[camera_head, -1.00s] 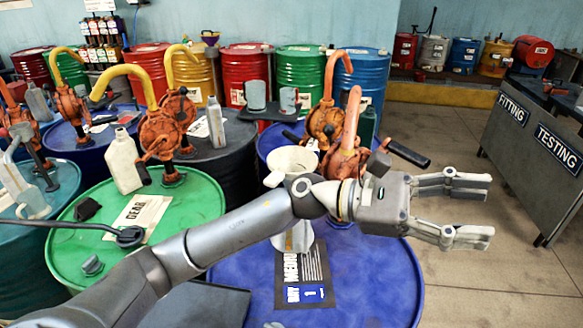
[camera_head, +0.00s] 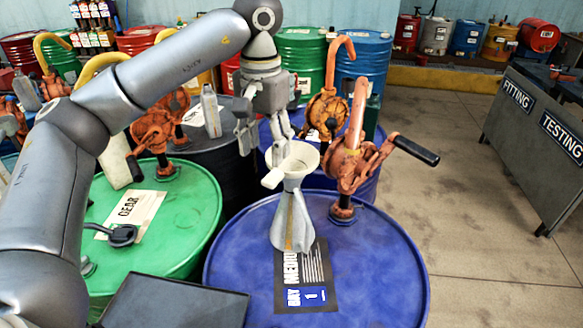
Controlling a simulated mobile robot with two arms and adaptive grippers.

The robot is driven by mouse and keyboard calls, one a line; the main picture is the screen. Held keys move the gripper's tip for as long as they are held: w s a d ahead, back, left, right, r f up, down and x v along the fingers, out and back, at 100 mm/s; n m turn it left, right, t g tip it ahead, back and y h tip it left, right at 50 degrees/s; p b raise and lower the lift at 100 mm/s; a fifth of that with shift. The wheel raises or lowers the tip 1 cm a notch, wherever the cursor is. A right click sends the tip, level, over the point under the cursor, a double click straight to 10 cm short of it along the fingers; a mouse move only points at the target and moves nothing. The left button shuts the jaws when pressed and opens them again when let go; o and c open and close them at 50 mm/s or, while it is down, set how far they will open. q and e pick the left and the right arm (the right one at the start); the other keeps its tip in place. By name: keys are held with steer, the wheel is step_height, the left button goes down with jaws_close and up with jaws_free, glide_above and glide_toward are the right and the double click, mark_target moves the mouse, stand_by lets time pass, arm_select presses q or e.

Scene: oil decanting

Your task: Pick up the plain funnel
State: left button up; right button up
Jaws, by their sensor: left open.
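A pale cream funnel (camera_head: 293,162) with a side tab stands wide end up at the top of a grey cone-shaped support (camera_head: 292,222). This is on the blue drum (camera_head: 375,265) in the front middle. I cannot tell whether the funnel and support are separate pieces. My left gripper (camera_head: 263,150) points down with its fingers apart and nothing between them. It appears just left of and above the funnel's rim, and one finger overlaps the rim's edge in the picture. I cannot tell whether they touch. My right gripper is not in view.
An orange hand pump (camera_head: 350,165) with a black handle rises from the blue drum, right of the funnel. A green drum (camera_head: 190,215) stands to the left, holding a pale bottle (camera_head: 117,160). Open floor (camera_head: 460,215) lies to the right.

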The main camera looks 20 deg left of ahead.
mark_target(267, 182)
arm_select(q)
step_height(267, 182, down, 4)
steer(key=shift+r+p, duration=0.15)
steer(key=shift+p, duration=0.25)
steer(key=shift+f+p, duration=0.4)
steer(key=shift+f, duration=0.05)
steer(key=f+p, duration=0.1)
steer(key=f, duration=0.1)
steer(key=f+p, duration=0.1)
steer(key=f, duration=0.1)
steer(key=shift+s+d+f, duration=0.1)
steer(key=shift+s, duration=0.1)
steer(key=shift+f, duration=0.25)
steer(key=c, duration=1.1)
